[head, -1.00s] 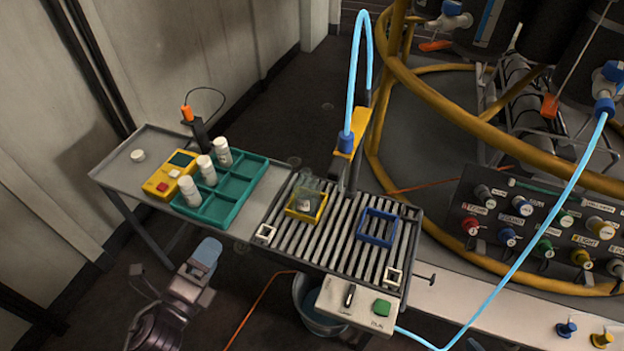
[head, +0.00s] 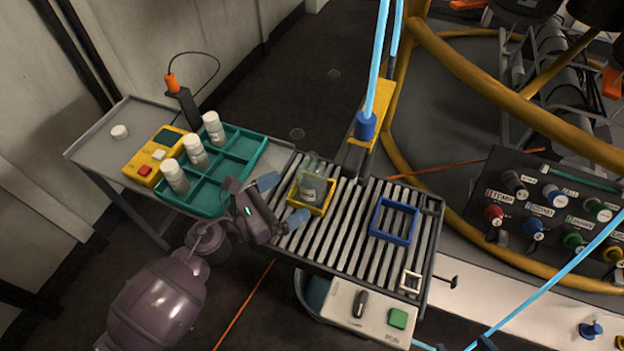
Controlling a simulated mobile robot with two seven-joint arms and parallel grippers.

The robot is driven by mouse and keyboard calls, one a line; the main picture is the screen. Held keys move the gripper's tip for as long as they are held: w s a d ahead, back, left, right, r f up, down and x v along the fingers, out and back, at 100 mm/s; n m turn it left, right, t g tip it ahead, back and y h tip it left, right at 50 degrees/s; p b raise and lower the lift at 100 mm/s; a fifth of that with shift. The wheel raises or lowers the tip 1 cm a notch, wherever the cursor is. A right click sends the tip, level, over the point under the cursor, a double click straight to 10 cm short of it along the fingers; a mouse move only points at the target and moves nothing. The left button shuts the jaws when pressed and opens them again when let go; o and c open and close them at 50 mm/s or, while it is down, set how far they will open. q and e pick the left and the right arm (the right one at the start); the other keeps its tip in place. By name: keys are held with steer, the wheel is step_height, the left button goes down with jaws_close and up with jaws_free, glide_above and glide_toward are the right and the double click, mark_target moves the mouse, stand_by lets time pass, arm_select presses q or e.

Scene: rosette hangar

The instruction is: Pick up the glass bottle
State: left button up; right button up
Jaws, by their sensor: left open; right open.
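The clear glass bottle (head: 311,186) with a pale label stands in the yellow square frame (head: 322,209) on the slatted rack (head: 345,238), left of the blue nozzle. My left gripper (head: 281,199) is open and empty at the rack's left edge. Its two blue-grey fingertips point toward the bottle, one at the upper left and one at the lower left of it. The fingers look apart from the bottle. My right gripper is not in view.
A blue square frame (head: 393,221) sits right of the bottle. A blue nozzle (head: 367,126) on a yellow post stands behind it. The teal tray (head: 228,171) with several white-capped bottles is left of my gripper. A control box (head: 372,311) is at the rack's front.

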arm_select(q)
steer(key=x, duration=0.4)
steer(key=shift+w, duration=0.3)
steer(key=shift+w+d, duration=0.3)
steer(key=shift+d, duration=0.15)
arm_select(e)
steer(key=shift+w+a+r, duration=0.15)
steer(key=shift+w, duration=0.35)
arm_select(q)
steer(key=c, duration=0.8)
steer(key=shift+c, duration=1.4)
steer(key=shift+r, duration=0.3)
step_height(320, 180, up, 9)
steer(key=p, duration=0.4)
steer(key=shift+w, duration=0.1)
step_height(320, 180, up, 9)
steer(key=p, duration=0.6)
glide_above(299, 187)
steer(key=w+d, duration=0.1)
steer(key=shift+d+r+p, duration=0.1)
steer(key=shift+r+p, duration=1.95)
steer(key=shift+r, duration=1.2)
arm_select(e)
step_height(299, 187, up, 14)
steer(key=w+m+t, duration=0.1)
steer(key=t, duration=0.1)
steer(key=shift+w, duration=0.35)
